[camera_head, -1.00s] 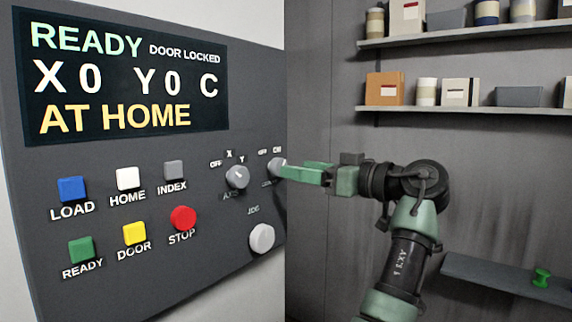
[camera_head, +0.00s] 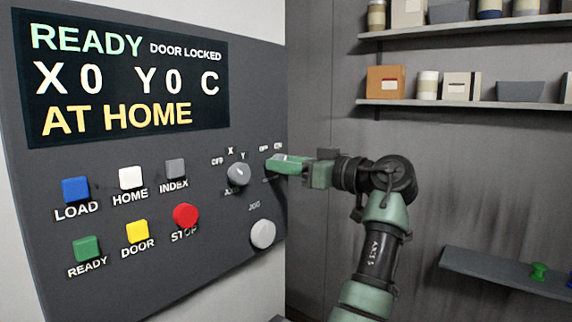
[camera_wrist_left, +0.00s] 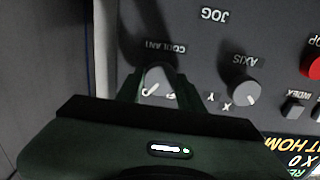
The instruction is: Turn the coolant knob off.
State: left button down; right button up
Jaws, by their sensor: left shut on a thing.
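The coolant knob (camera_wrist_left: 158,78) is a grey round knob on the dark control panel (camera_head: 150,265), seen upside down in the left wrist view with the label COOLANT beside it. My left gripper (camera_wrist_left: 157,88) is shut on it, one green finger on each side. The knob's white mark shows between the fingers; the labels around it are partly hidden, so its exact setting is unclear. In the head view my left gripper (camera_head: 272,164) reaches the panel's right edge and its fingers cover most of the knob. My right gripper is not in view.
The axis knob (camera_head: 239,174) sits just left of my gripper, with the larger jog knob (camera_head: 262,234) below. Several coloured buttons, including the red stop button (camera_head: 186,215), are further left. Shelves (camera_head: 470,103) stand at the right, away from the panel.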

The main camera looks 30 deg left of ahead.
pick_arm(q)
jog(key=shift+s+n+b, duration=0.1)
jog(key=shift+n+b, duration=2.95)
jog(key=shift+n, duration=3.85)
jog(key=shift+f, duration=0.1)
jog(key=c, duration=0.9)
grip_release()
